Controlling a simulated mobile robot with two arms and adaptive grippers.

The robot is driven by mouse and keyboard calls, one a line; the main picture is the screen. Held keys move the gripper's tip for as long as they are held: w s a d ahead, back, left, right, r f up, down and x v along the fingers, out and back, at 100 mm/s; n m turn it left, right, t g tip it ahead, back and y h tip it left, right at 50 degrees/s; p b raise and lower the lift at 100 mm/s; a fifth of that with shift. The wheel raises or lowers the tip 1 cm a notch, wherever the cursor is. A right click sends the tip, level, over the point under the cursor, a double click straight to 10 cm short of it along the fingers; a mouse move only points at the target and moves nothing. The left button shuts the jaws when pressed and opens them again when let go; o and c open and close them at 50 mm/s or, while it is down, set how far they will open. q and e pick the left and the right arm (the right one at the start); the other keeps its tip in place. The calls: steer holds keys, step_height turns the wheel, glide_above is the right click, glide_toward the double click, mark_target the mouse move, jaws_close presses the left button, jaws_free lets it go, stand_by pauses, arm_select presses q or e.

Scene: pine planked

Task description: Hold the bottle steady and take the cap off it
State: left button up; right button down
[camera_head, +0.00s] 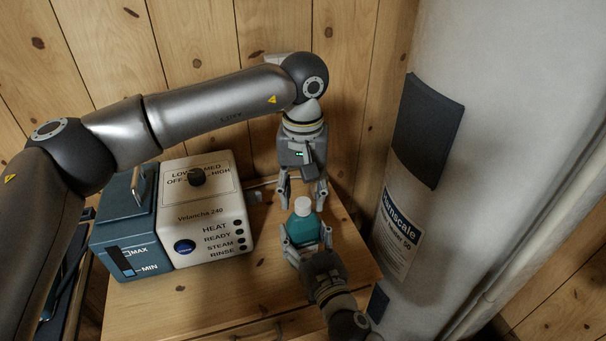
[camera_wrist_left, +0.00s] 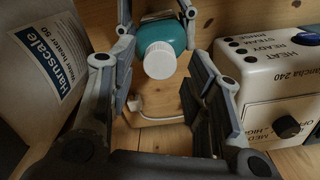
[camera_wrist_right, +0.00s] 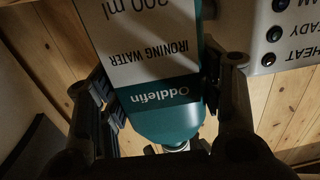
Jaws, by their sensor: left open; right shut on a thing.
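The teal bottle (camera_head: 304,230) stands on the wooden surface, with its white ribbed cap (camera_head: 302,206) on top. My right gripper (camera_head: 307,249) is shut on the bottle's body; in the right wrist view the bottle (camera_wrist_right: 165,118) sits between its fingers, label facing the camera. My left gripper (camera_head: 303,204) points down from above, open, its fingers spread to either side of the cap. In the left wrist view the cap (camera_wrist_left: 160,60) lies between the open fingers, apart from them. Whether the cap is loose cannot be told.
A white steam unit (camera_head: 212,219) with a blue tank (camera_head: 128,235) stands left of the bottle. A large white water heater (camera_head: 480,150) rises at the right. A planked wall (camera_head: 200,80) is behind. The wooden top (camera_head: 215,295) is clear in front of the unit.

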arm_select(q)
steer(key=shift+f, duration=0.9)
steer(key=shift+c, duration=0.4)
